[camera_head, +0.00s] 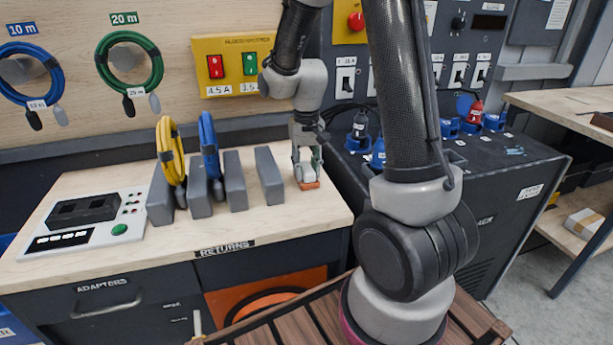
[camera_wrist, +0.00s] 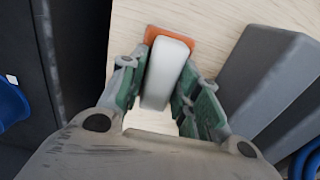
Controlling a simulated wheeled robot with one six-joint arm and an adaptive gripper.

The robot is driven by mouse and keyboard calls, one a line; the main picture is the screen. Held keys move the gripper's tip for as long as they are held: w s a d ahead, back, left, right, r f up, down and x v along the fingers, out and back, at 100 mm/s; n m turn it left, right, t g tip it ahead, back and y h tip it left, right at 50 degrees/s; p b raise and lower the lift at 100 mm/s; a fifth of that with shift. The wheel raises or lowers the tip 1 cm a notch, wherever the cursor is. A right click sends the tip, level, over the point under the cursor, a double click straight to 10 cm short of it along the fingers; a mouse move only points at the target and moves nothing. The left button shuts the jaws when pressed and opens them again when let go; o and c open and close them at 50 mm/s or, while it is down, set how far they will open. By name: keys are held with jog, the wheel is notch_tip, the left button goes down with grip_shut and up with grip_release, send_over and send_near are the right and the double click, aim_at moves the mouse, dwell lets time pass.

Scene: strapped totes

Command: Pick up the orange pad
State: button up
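The orange pad (camera_head: 309,185) lies on the light wood bench top, near its right edge, below my gripper (camera_head: 307,165). It has a pale grey-white block on top, like a grip. In the wrist view its orange edge (camera_wrist: 170,34) shows past the far end of the pale block (camera_wrist: 166,72). My gripper (camera_wrist: 163,75) points down, with one green-lined finger on each side of this block. The fingers sit very close to its sides. Whether they press on it or leave a thin gap, I cannot tell. Much of the orange part is hidden under the block.
Grey upright dividers (camera_head: 269,175) stand left of my gripper, one close by. A yellow coil (camera_head: 170,150) and a blue coil (camera_head: 209,145) stand among them. A dark cabinet (camera_head: 450,165) with blue connectors adjoins on the right. The bench front is clear.

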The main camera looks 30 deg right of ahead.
aim_at(306, 166)
jog(key=c, duration=0.3)
jog(key=shift+c, duration=0.2)
notch_tip(306, 166, up, 10)
dwell(0.3)
